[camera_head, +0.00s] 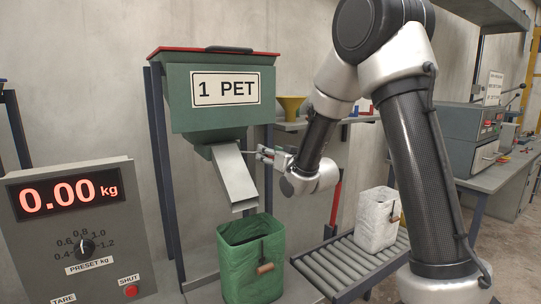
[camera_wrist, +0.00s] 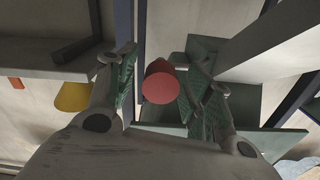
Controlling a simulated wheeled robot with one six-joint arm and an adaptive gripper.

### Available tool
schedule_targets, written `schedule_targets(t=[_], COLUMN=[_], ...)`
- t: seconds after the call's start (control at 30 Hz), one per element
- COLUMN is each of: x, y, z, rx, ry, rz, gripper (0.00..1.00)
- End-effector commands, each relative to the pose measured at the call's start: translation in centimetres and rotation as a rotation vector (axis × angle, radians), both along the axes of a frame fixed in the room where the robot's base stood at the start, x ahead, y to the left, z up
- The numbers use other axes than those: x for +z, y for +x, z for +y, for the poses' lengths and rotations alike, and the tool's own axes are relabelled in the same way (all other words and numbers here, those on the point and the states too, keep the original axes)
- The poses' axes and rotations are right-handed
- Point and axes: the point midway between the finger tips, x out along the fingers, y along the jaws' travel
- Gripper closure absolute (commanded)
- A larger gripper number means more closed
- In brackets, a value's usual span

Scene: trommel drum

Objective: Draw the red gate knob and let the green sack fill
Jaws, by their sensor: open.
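The red gate knob (camera_wrist: 160,82) shows in the wrist view between the two fingers of my open gripper (camera_wrist: 160,68), with a visible gap on each side. In the head view my gripper (camera_head: 265,153) is at the right side of the metal chute (camera_head: 234,178), under the green hopper marked "1 PET" (camera_head: 215,98). The knob is too small there to make out clearly. The green sack (camera_head: 250,262) stands open-mouthed below the chute, with a brown handle on its front. Its bottom inside is hidden. The scale display (camera_head: 67,193) reads 0.00 kg.
A white sack (camera_head: 376,222) stands on the roller conveyor (camera_head: 345,262) to the right. A yellow funnel (camera_head: 291,107) is on the shelf behind my gripper. The control box has a preset dial (camera_head: 86,248) and a red SHUT button (camera_head: 131,291). Dark posts flank the hopper.

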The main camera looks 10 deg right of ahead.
Motion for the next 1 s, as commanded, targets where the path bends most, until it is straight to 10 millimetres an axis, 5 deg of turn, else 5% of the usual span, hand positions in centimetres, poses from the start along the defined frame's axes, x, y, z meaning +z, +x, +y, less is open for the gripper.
schedule_targets(t=[0.17, 0.47, 0.67, 1.0], x=[0.0, 0.0, 0.0, 0.1], y=[0.0, 0.0, 0.2, 2.2], z=[0.0, 0.0, -0.8, -7.0], rx=[0.0, 0.0, -0.004, -0.005], ry=[0.0, 0.0, 0.0, 0.0], rz=[0.0, 0.0, 0.0, -0.003], gripper=[0.49, 1.0, 1.0, 1.0])
